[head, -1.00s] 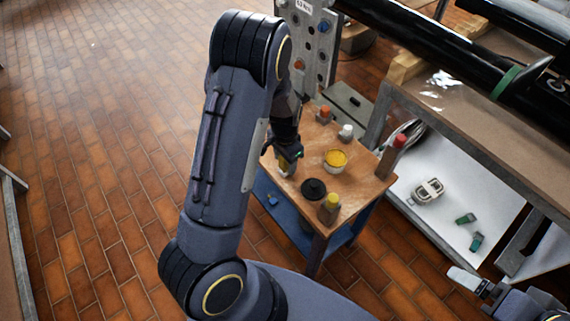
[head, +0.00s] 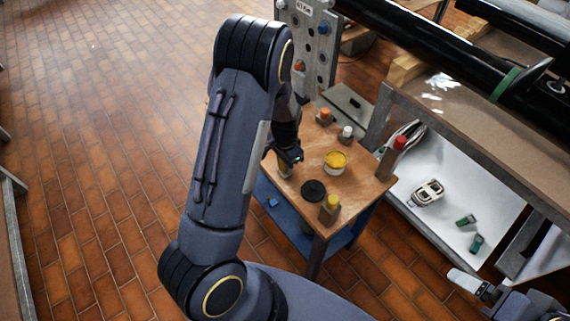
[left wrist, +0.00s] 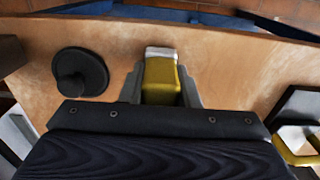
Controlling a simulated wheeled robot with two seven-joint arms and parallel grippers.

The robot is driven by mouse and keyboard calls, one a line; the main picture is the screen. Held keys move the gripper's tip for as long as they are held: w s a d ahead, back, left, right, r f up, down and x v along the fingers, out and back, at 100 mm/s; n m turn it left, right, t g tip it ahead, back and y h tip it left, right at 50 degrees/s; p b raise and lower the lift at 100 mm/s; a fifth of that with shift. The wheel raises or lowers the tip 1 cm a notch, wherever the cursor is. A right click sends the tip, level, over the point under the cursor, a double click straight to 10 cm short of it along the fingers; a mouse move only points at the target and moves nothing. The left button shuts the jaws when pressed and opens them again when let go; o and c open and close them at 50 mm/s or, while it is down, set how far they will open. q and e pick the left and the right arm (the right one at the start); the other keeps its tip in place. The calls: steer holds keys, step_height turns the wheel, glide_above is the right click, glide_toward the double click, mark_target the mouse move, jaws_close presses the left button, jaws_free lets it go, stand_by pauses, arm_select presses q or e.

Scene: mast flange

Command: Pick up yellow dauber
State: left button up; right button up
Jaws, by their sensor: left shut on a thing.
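The yellow dauber (left wrist: 160,78), a yellow block-like body with a pale end, is between the fingers of my left gripper (left wrist: 160,92) in the left wrist view. The fingers are shut on it from both sides. In the head view my left gripper (head: 287,166) is at the left edge of the small wooden table (head: 345,187), and mostly covers the dauber (head: 285,173). I cannot tell whether the dauber touches the tabletop. My right gripper (head: 468,284) shows only partly at the lower right; its opening is unclear.
On the table are a black round lid (head: 314,190), an open yellow pot (head: 335,162), a yellow-capped bottle (head: 330,209), and white-topped (head: 346,133) and orange-topped (head: 324,116) items. A perforated metal plate (head: 311,50) stands behind. A workbench (head: 480,140) is at right.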

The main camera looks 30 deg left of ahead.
arm_select(q)
step_height(320, 180, up, 3)
steer(key=shift+w+r, duration=0.1)
steer(key=s+d+r, duration=0.1)
steer(key=d+r, duration=0.8)
steer(key=d, duration=0.5)
steer(key=shift+s+r, duration=0.35)
steer(key=shift+r, duration=0.05)
